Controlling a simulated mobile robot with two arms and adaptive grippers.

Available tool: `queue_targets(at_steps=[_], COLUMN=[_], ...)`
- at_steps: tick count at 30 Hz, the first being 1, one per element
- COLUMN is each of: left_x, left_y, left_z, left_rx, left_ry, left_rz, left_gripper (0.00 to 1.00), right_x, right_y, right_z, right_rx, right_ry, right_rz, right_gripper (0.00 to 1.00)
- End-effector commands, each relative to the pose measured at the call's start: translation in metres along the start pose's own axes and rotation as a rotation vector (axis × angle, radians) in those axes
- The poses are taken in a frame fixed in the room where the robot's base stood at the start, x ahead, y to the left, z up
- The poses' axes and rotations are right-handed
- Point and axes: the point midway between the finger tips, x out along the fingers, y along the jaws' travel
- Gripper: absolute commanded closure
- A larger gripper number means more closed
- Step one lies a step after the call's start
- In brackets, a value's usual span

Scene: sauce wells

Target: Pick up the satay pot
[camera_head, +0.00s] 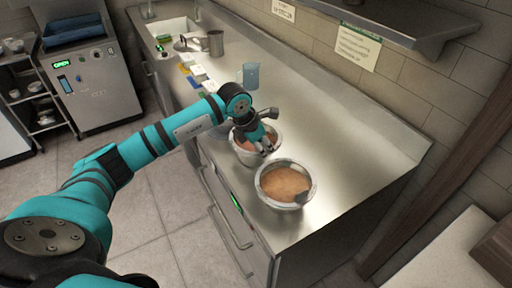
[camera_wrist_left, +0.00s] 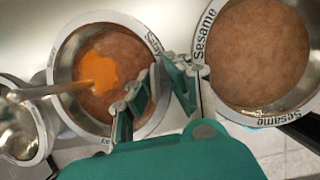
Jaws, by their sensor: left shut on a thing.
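The satay pot (camera_head: 241,156) is a round metal pot of brown sauce on the steel counter, partly hidden behind my left gripper (camera_head: 266,146). In the left wrist view its rim (camera_wrist_left: 62,68) reads "Satay", and an orange patch lies on the sauce. My left gripper (camera_wrist_left: 155,98) is shut on its wall, one finger inside the pot and the other outside. A second pot, the sesame pot (camera_head: 285,184), stands close beside it; its rim (camera_wrist_left: 204,35) reads "Sesame". I cannot tell whether the satay pot touches the counter. My right gripper is not in view.
A ladle handle (camera_wrist_left: 60,89) crosses the satay pot's left rim in the wrist view, beside another metal vessel (camera_wrist_left: 22,130). A blue cup (camera_head: 250,76) and a metal jug (camera_head: 216,43) stand farther back. The counter's right part (camera_head: 350,150) is clear.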

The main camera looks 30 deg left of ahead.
Motion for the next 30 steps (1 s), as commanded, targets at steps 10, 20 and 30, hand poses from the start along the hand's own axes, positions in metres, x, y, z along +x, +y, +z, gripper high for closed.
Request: queue_targets(at_steps=[10, 20, 30], left_x=[-0.036, -0.084, -0.094], left_y=[0.001, 0.001, 0.000], left_z=[0.017, 0.036, 0.039], left_rx=[0.003, 0.000, 0.000], left_ry=[-0.009, -0.006, -0.003], left_rz=[0.003, 0.002, 0.001], left_gripper=[1.00, 1.00, 1.00], right_x=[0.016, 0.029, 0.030], right_y=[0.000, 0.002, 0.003], right_z=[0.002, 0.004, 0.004], right_rx=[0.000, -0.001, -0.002], right_ry=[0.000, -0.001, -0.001], right_rz=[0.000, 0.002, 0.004], right_gripper=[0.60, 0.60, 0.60])
